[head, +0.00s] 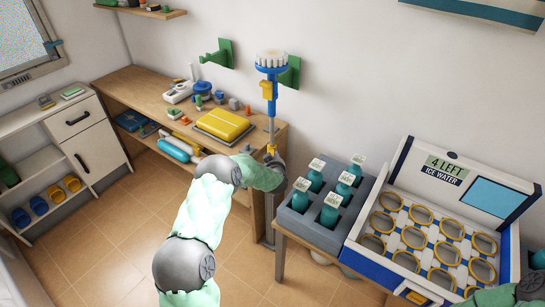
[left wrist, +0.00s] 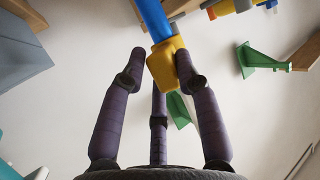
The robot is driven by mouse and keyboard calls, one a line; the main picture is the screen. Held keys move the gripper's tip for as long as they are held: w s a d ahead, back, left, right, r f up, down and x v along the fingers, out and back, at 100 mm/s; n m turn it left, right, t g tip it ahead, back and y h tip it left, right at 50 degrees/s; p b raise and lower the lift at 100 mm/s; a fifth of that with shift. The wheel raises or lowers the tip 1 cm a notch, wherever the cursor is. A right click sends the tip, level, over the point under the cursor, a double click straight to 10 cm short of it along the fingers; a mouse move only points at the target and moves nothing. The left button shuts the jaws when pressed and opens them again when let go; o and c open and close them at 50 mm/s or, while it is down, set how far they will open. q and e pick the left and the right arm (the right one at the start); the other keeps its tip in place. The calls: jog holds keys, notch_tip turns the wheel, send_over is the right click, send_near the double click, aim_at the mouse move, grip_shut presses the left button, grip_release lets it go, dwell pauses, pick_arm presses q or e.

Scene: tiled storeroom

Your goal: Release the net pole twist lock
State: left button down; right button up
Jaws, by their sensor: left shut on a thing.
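The net pole (head: 270,122) stands upright in the head view, in front of a green wall bracket. It has a white ribbed top with a blue rim (head: 271,60) and blue and yellow fittings below. A yellow collar (head: 271,149) sits lower on the pole at my left gripper (head: 274,165). In the left wrist view, the yellow collar (left wrist: 163,65) is at the end of a blue tube (left wrist: 153,18). My left gripper (left wrist: 161,75) has its dark fingers around the collar and is shut on it.
A wooden bench (head: 130,84) with a yellow case (head: 223,125) stands behind left. Right of the pole are a grey bottle crate (head: 318,232) and an open "ICE WATER" box (head: 392,284). Green brackets (head: 217,53) are on the wall. Tiled floor is clear at front left.

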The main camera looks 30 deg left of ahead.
pick_arm(q)
jog(key=shift+d, duration=0.1)
dwell(0.5)
jog(key=c, duration=0.9)
grip_release()
jog(key=shift+w, duration=0.1)
jog(key=shift+r, duration=0.1)
jog(key=v, duration=1.2)
jog(key=shift+d, duration=0.1)
